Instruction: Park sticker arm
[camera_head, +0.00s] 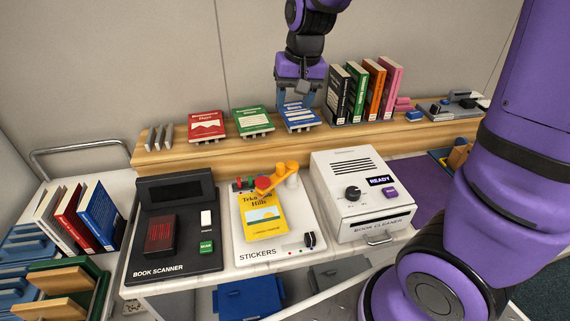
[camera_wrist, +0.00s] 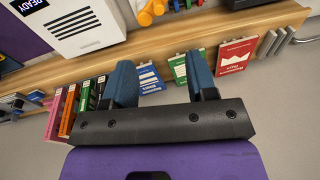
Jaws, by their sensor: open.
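The sticker arm (camera_head: 277,178) is an orange jointed arm on a pale post at the back right of the white sticker station (camera_head: 293,227). It reaches left over the top of a yellow book (camera_head: 264,216) lying on the station, with a red round part near its end. Part of the orange arm also shows at the top edge of the wrist view (camera_wrist: 150,12). My gripper (camera_head: 302,90) is above the wooden shelf, in front of or over a blue book, well behind the sticker arm. Its two blue fingers (camera_wrist: 165,82) are apart, with nothing visibly held between them.
The blue book (camera_head: 299,117) stands beside green and red books on the shelf (camera_head: 185,150). Several upright books (camera_head: 360,90) stand right of my gripper. The black book scanner (camera_head: 172,230) is left of the station; the white book cleaner (camera_head: 355,190), showing READY, is right.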

